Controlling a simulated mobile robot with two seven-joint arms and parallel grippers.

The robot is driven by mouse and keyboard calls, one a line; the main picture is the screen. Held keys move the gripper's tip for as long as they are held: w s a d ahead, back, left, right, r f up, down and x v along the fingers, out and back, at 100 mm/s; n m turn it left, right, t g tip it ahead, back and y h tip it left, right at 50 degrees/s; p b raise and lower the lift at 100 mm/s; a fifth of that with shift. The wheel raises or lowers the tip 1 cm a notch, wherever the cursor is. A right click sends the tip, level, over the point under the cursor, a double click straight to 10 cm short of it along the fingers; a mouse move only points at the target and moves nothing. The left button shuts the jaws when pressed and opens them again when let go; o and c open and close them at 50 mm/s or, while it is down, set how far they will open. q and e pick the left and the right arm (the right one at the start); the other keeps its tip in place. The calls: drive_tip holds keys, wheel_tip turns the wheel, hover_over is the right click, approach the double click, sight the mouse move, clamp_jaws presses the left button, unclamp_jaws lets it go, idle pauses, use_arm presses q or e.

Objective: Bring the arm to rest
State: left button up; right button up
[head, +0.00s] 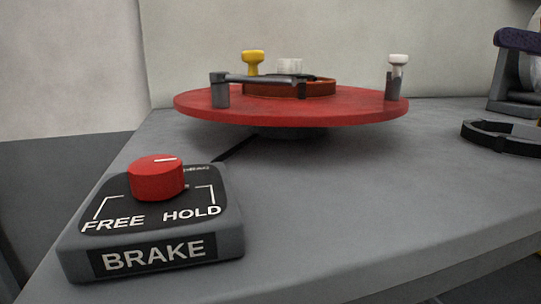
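Neither of my grippers nor any part of my arms shows in the head view. A red round turntable (300,117) stands on the grey table (350,200). A copper-brown coil (320,88) lies on it around a pale hub (290,66). A grey arm on a post (221,94) reaches over the coil. A yellow knob (253,60) stands behind the arm, and a white-topped post (397,75) stands at the turntable's right edge.
A brake box (150,250) with a red knob (156,178) sits at the table's front left; the knob's white mark points right. A dark bracket-like part (500,135) and a grey device with a purple piece (520,40) are at the right. The table's middle is clear.

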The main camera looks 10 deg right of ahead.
drive_tip(key=w+a+r+m+t+h+p, duration=0.1)
drive_tip(key=w+r+m+t+h+p, duration=0.4)
drive_tip(key=m, duration=0.5)
drive_tip(key=w+a+r+m+t+h+p, duration=0.1)
drive_tip(key=w+r+m+t+h+p, duration=0.15)
drive_tip(key=m+t+p, duration=0.6)
drive_tip(key=s+f+m+g+h+p, duration=0.2)
drive_tip(key=s+m+g+h+p, duration=0.15)
drive_tip(key=m, duration=0.35)
drive_tip(key=s+a+f+m+g+h+p, duration=0.1)
drive_tip(key=s+m+g+h+p, duration=0.15)
drive_tip(key=m+h+p, duration=0.35)
drive_tip(key=s+f+m+g+h+p, duration=0.2)
drive_tip(key=m+g+p, duration=0.1)
drive_tip(key=m, duration=0.6)
drive_tip(key=s+a+r+m+g+y+p, duration=0.1)
drive_tip(key=s+a+m+g+p, duration=0.25)
drive_tip(key=s, duration=0.45)
drive_tip(key=s+a+r+m+g+p, duration=0.2)
drive_tip(key=s+a+g+p, duration=0.25)
drive_tip(key=s, duration=0.45)
use_arm(q)
wheel_tip(320, 180, up, 72)
drive_tip(key=p, duration=3.6)
drive_tip(key=shift+w, duration=0.4)
use_arm(e)
wheel_tip(320, 180, up, 36)
drive_tip(key=w+d, duration=0.1)
drive_tip(key=shift+w+d+f, duration=0.15)
drive_tip(key=shift+d, duration=0.15)
